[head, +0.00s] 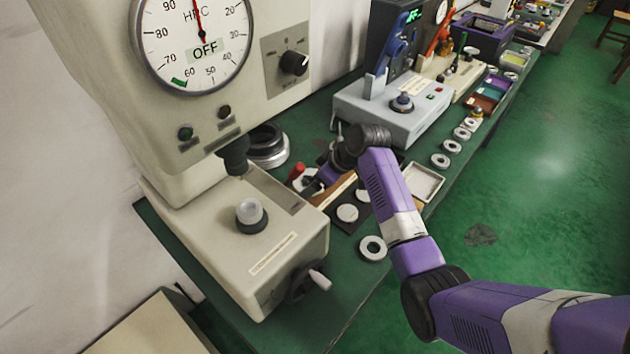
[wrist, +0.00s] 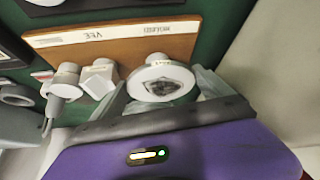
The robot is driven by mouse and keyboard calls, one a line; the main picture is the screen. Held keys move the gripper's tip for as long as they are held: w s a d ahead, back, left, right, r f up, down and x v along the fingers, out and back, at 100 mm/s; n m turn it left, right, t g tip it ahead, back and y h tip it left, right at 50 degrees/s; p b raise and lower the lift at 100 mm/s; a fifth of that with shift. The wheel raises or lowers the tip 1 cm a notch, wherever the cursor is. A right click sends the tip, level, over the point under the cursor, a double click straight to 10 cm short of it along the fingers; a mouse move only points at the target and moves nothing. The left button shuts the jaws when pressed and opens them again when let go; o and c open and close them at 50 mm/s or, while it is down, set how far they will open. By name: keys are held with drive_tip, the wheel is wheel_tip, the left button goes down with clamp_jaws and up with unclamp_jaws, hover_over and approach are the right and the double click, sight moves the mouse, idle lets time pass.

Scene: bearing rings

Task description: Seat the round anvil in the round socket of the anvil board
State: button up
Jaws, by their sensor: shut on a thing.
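My gripper (wrist: 163,92) is shut on a pale round piece (wrist: 144,82), which looks like the round anvil. It has a broad white rim and a dark, shiny middle. The brown anvil board (wrist: 125,45) lies just beyond it in the wrist view, with a white label strip reading VEE upside down; other lettering is too blurred to read. I cannot tell whether the piece touches the board, and the round socket is not clearly visible. In the head view my gripper (head: 325,175) is small and partly hidden by my arm, above the brown board (head: 337,191).
A block-shaped pale piece (wrist: 99,78) and a post-like piece (wrist: 65,78) stand left of the held piece. The hardness tester (head: 285,228) stands left, with a pale round part (head: 250,211) on its screw. A ring (head: 373,248) and grey tray (head: 423,181) lie nearby.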

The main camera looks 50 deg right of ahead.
drive_tip(key=shift+f+b, duration=0.4)
drive_tip(key=shift+f, duration=0.1)
drive_tip(key=shift+r+p, duration=0.65)
drive_tip(key=shift+p, duration=0.15)
idle(0.7)
drive_tip(key=shift+f, duration=0.65)
idle(1.2)
drive_tip(key=shift+r, duration=0.25)
drive_tip(key=shift+r+p, duration=0.35)
drive_tip(key=o, duration=1.8)
drive_tip(key=shift+f, duration=0.1)
